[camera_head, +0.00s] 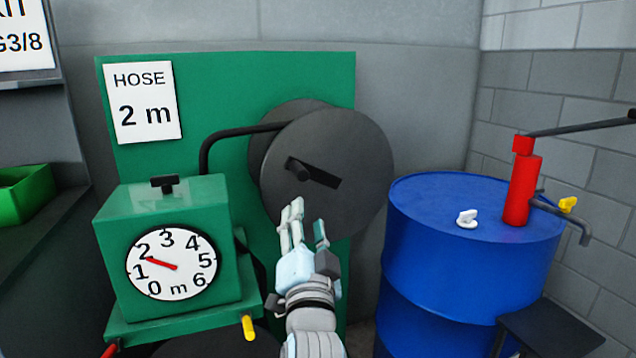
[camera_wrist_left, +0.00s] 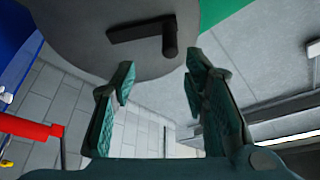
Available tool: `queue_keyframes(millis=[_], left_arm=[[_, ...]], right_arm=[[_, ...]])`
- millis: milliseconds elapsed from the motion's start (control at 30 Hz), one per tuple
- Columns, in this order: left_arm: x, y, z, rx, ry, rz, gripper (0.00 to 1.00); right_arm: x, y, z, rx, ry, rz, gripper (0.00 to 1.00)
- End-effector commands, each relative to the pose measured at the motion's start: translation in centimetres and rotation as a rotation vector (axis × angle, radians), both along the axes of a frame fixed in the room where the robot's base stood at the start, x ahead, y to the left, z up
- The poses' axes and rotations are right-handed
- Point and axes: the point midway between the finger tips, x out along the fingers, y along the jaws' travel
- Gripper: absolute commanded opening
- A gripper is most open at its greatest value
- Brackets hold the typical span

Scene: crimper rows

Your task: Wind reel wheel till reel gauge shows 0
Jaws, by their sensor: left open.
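The reel wheel (camera_head: 352,150) is a dark grey disc on a green back panel. Its crank arm and knob (camera_head: 300,170) sit near the disc's middle, and the knob points outward. The reel gauge (camera_head: 185,280) is a white dial marked 0 to 6 m on a green box; its red needle points between 1 and 2. My left gripper (camera_head: 307,224) is open and empty, just below the knob in the head view. In the left wrist view the knob (camera_wrist_left: 170,38) shows beyond the gap between the open fingers (camera_wrist_left: 160,72), apart from them. My right gripper is out of view.
A sign (camera_head: 142,102) reads "HOSE 2 m". A black hose (camera_head: 235,131) arches from the gauge box to the reel. A blue drum (camera_head: 470,270) with a red pump (camera_head: 523,190) stands close on the right. A green bin (camera_head: 22,195) is at far left.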

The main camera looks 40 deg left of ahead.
Motion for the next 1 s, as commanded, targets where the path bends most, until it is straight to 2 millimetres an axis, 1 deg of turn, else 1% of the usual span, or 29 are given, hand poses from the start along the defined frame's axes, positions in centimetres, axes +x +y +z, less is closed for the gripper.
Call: queue_keyframes(millis=[33,167,267,400,500,600,733,1000], left_arm=[[0.1,0.2,0.4,0.012,-0.011,0.007,0.41],[1.5,1.2,1.3,0.021,-0.014,0.008,0.41],[3.5,2.7,2.0,0.023,-0.013,0.007,0.41],[6.4,5.2,3.0,0.017,-0.012,0.008,0.41],[8.2,6.6,3.6,0.015,-0.011,0.007,0.41],[9.5,7.7,4.1,0.013,-0.010,0.006,0.41],[10.5,8.5,4.4,0.012,-0.010,0.005,0.41],[10.7,8.7,4.6,0.011,-0.010,0.003,0.41]], right_arm=[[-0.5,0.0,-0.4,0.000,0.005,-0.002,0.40],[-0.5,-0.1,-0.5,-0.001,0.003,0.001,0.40],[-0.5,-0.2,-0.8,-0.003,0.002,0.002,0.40],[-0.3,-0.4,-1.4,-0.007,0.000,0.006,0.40],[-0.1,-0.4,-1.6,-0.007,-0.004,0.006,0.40],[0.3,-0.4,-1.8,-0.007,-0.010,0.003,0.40],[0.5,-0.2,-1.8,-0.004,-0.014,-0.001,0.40],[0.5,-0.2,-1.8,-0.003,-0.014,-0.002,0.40]])
